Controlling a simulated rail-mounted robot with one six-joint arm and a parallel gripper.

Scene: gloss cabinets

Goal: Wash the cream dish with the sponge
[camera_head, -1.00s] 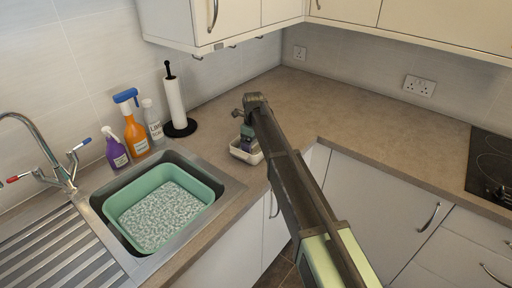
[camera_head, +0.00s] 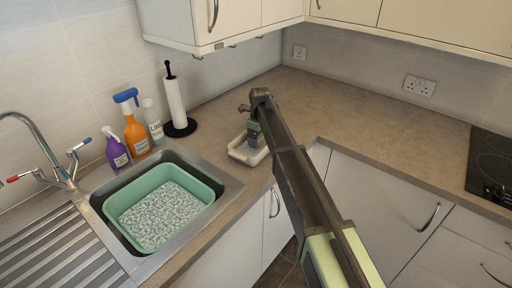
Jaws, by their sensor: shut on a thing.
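The cream dish (camera_head: 237,154) stands on the worktop right of the sink, near the front edge. It is small and shallow, and its inside looks bluish grey. My gripper (camera_head: 253,137) points down over the right part of the dish, with its lower end at or just inside the rim. It is shut on a small dark green and purplish piece, which I take to be the sponge (camera_head: 253,143). The sponge is mostly covered by the gripper. I cannot tell whether it touches the dish floor. My arm hides part of the dish's right side.
Left of the dish is the sink with a green basin (camera_head: 118,224) of foamy water. Behind the sink stand a purple spray bottle (camera_head: 117,154), an orange spray bottle (camera_head: 135,135), a white bottle (camera_head: 153,122) and a paper towel holder (camera_head: 176,105). The worktop behind is clear.

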